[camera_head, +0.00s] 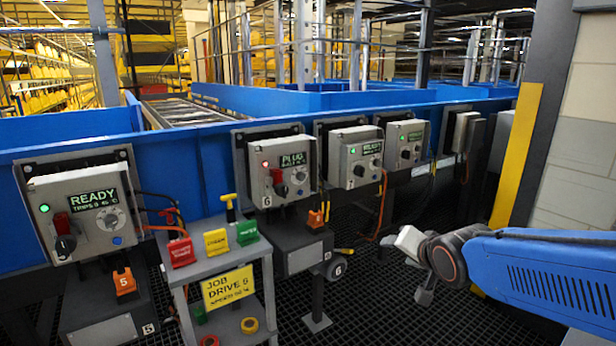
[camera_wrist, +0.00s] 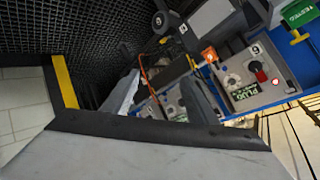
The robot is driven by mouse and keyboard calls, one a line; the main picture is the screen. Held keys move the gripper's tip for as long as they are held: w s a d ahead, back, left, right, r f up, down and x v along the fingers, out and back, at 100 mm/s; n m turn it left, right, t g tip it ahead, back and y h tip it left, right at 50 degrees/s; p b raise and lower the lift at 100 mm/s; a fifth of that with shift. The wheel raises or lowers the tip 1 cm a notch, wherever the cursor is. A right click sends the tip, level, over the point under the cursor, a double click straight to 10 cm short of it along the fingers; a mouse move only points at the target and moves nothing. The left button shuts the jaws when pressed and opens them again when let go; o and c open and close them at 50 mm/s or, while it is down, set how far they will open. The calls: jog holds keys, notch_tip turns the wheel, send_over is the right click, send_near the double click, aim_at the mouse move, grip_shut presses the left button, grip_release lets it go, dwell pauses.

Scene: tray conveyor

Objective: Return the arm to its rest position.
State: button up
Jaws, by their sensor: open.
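My arm comes in from the right edge of the head view as a blue link (camera_head: 550,270). It ends in a dark wrist joint (camera_head: 445,258) and my gripper (camera_head: 412,262), held above the dark grating in front of the conveyor. In the wrist view my gripper (camera_wrist: 160,95) shows two fingers spread apart, with nothing between them. The gripper is open and empty. It is clear of the control boxes and of the small stand.
Control boxes line the blue conveyor wall: box 5 (camera_head: 84,212) reading READY, box 6 (camera_head: 280,168) reading PLUG, and others further right. A stand (camera_head: 190,275) holds coloured tags and a JOB DRIVE 5 sign (camera_head: 228,287). A yellow-edged pillar (camera_head: 516,150) stands behind the arm.

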jog(key=s+d+f+n+g, duration=0.2)
jog(key=s+d+n+g, duration=0.1)
jog(key=s, duration=0.9)
jog(key=s+d+f+n+g+h, duration=0.1)
jog(key=s+d+f+n+g, duration=0.2)
jog(key=s, duration=1)
jog(key=shift+d, duration=0.2)
